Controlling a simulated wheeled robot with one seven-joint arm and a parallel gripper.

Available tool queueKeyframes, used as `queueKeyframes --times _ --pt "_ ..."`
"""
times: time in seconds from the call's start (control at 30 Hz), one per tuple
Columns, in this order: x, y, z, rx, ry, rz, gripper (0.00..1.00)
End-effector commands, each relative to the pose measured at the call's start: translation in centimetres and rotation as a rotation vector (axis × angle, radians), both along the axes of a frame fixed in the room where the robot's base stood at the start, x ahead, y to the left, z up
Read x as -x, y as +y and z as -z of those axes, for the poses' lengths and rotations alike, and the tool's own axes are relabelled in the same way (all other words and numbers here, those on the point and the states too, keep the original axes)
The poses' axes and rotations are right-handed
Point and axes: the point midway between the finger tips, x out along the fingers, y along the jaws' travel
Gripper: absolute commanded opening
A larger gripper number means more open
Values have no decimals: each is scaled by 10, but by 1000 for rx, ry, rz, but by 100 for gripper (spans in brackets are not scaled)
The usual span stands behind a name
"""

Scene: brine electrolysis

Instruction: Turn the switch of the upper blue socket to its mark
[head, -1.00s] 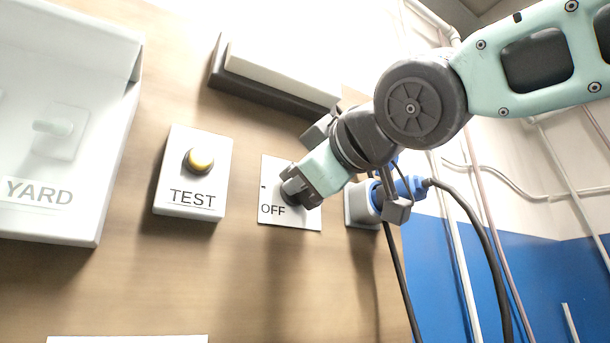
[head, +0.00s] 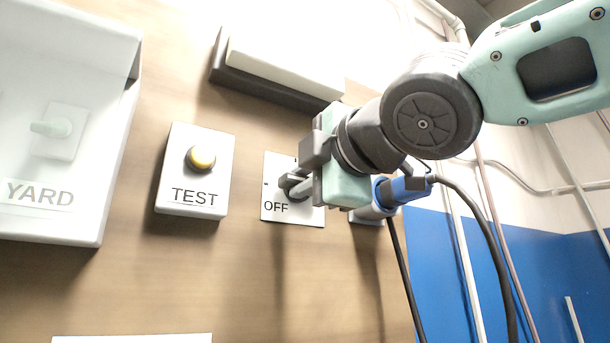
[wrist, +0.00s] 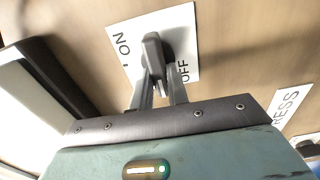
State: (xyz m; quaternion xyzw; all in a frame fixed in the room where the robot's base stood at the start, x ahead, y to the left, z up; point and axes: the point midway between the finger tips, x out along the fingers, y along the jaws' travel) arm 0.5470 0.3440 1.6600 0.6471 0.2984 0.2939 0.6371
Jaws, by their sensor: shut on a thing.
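The switch (wrist: 152,48) is a grey handle on a white plate, with "ON" and "OFF" printed on it in the wrist view. In the head view the plate (head: 273,214) shows "OFF" and small black marks at its left and top edges. My gripper (head: 294,184) is shut on the switch handle, and its two fingers (wrist: 159,88) also show in the wrist view. The fingers partly cover the handle, so I cannot tell exactly which mark it points to. A blue socket with a plug (head: 391,192) is right of the plate, partly behind my gripper.
A white box with a yellow button and "TEST" label (head: 194,172) is left of the plate. A white "YARD" housing (head: 68,120) is farther left. A pale block on a dark base (head: 280,65) juts out above. A black cable (head: 485,230) hangs at the right.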

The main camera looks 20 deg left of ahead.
Motion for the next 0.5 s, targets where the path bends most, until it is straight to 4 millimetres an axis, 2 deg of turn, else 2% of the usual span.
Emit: queueKeyframes --times 0.5 --pt "0 0 2 24 -23 0 0"
